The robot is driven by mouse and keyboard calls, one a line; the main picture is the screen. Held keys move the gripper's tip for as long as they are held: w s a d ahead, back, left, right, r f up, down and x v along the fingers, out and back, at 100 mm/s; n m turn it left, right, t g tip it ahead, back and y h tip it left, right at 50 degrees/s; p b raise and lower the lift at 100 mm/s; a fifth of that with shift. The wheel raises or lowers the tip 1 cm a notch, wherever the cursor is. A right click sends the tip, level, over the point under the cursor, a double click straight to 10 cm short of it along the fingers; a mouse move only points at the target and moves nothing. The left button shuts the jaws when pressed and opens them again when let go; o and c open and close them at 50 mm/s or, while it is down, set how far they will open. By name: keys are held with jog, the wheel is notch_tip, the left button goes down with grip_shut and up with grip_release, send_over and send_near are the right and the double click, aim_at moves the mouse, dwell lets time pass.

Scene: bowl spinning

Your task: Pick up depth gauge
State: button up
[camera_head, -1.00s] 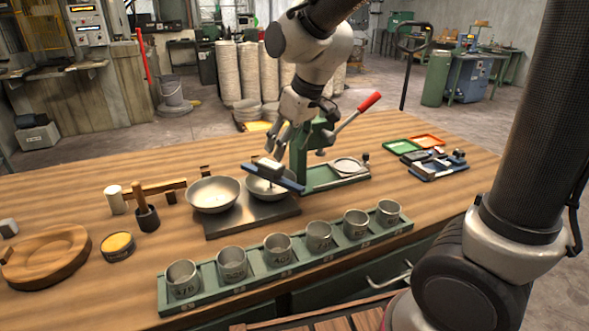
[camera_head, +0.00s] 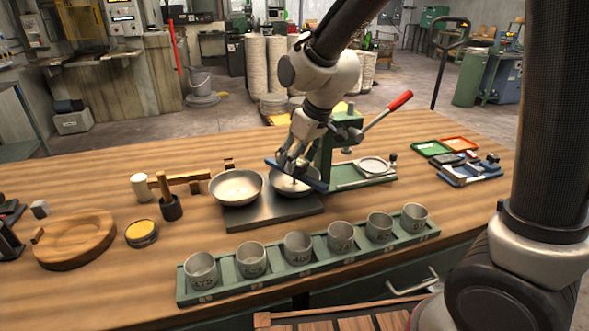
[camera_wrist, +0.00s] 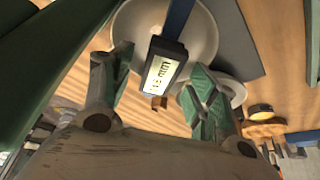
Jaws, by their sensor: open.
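The depth gauge is a blue bar (camera_head: 316,184) with a dark block bearing a lit display (camera_wrist: 165,68). The bar lies across the rim of the right metal bowl (camera_head: 281,187). My gripper (camera_head: 292,168) is over the gauge's middle, its fingers pointing down and hiding most of the block in the head view. In the wrist view my gripper (camera_wrist: 160,72) is open, with one green-padded finger on each side of the display block. Gaps show between the block and both fingers. The gauge's lower part is hidden.
A second bowl (camera_head: 237,188) stands close left on the same dark plate (camera_head: 270,213). A green lever press (camera_head: 322,165) with a red handle rises close behind and right. A green rack (camera_head: 310,266) of metal cups runs along the front.

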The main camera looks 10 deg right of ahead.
jog(key=x, duration=0.2)
jog(key=shift+w+a+f, duration=0.1)
jog(key=shift+w+f, duration=0.1)
jog(key=shift+f, duration=0.05)
grip_shut()
notch_tip(320, 180, up, 9)
jog(key=shift+f, duration=0.1)
dwell(0.3)
